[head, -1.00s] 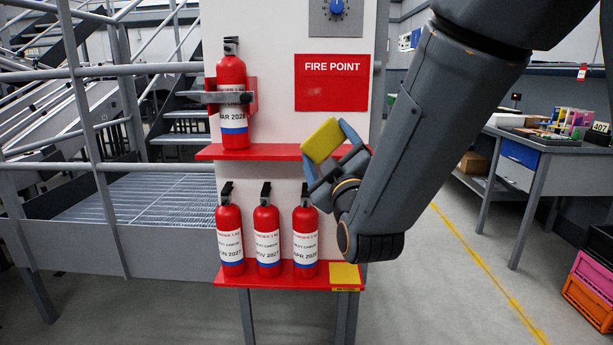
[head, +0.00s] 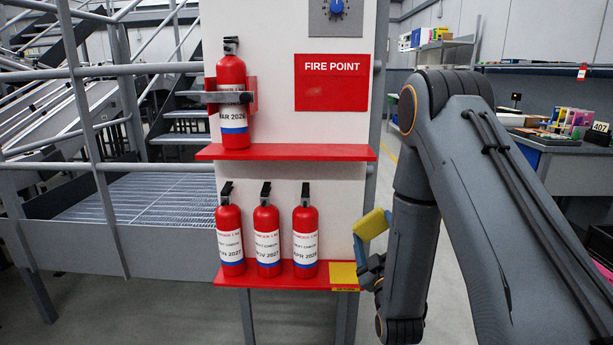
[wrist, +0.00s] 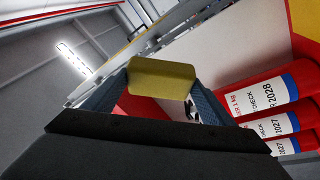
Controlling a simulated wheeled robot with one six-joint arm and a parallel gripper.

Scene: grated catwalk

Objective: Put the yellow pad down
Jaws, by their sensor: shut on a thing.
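The yellow pad (head: 372,224) is between the fingers of my gripper (head: 370,250), which is shut on it. In the head view the pad is in the air just right of the white panel, above the right end of the lower red shelf (head: 290,281). In the wrist view the pad (wrist: 161,78) spans the gap between the two blue fingertips (wrist: 163,88). A yellow square (head: 343,273) marks the right end of the lower shelf, and nothing stands on it.
Several red extinguishers stand close by: three on the lower shelf, the nearest (head: 305,236) just left of the yellow square, and one (head: 231,100) on the upper shelf (head: 285,152). The upper shelf overhangs the lower one. A railing (head: 100,70) is at left.

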